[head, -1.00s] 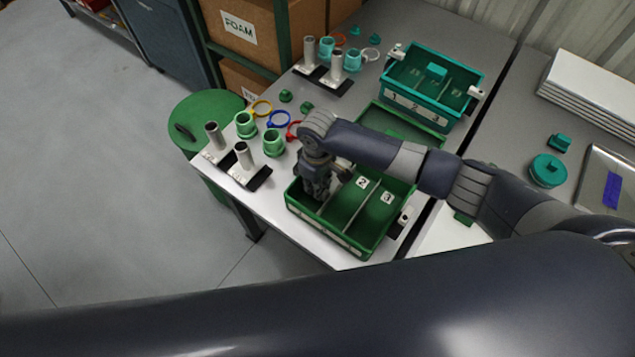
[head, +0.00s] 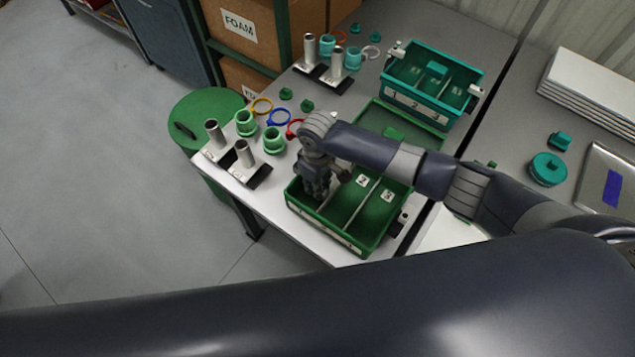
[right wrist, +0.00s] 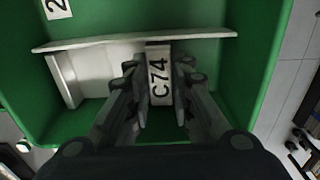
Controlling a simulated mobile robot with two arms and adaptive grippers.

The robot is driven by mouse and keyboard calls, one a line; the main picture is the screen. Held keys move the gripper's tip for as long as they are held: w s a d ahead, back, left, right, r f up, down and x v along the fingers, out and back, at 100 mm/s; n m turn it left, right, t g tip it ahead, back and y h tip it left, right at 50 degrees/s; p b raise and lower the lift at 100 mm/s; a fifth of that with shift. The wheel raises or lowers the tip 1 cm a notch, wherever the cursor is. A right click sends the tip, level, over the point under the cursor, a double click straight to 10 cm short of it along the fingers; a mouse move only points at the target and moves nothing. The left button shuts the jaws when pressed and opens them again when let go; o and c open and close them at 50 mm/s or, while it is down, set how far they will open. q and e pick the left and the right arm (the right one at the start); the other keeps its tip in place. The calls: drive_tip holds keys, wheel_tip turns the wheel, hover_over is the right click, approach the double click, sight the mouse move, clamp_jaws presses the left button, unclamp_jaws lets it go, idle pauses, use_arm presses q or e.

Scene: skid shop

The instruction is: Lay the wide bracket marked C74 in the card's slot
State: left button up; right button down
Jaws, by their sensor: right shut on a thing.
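The bracket marked C74 (right wrist: 159,75) is a pale piece with a black-lettered label. In the right wrist view it stands between the fingers of my right gripper (right wrist: 160,100), which is shut on it. My right gripper (head: 318,192) reaches down into the left compartment of the near green bin (head: 345,240) in the head view, where it hides the bracket. A white plate (right wrist: 100,58) lies beside the bracket in the right wrist view; I cannot tell whether it is part of it. I cannot make out the card or its slot. My left gripper is out of view.
The bin's other compartments, labelled 2 (head: 362,182) and 3 (head: 387,196), look empty. A teal bin (head: 415,105) stands behind. Metal posts (head: 214,135), green collars (head: 273,141) and coloured rings (head: 278,119) stand left of the bin. A silver tray (head: 590,180) lies right.

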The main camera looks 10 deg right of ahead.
idle(0.3)
drive_tip(key=c, duration=0.9)
unclamp_jaws()
drive_tip(key=shift+c, duration=0.2)
wheel_tip(320, 180, up, 11)
drive_tip(key=p, duration=1.1)
drive_tip(key=shift+p, duration=0.4)
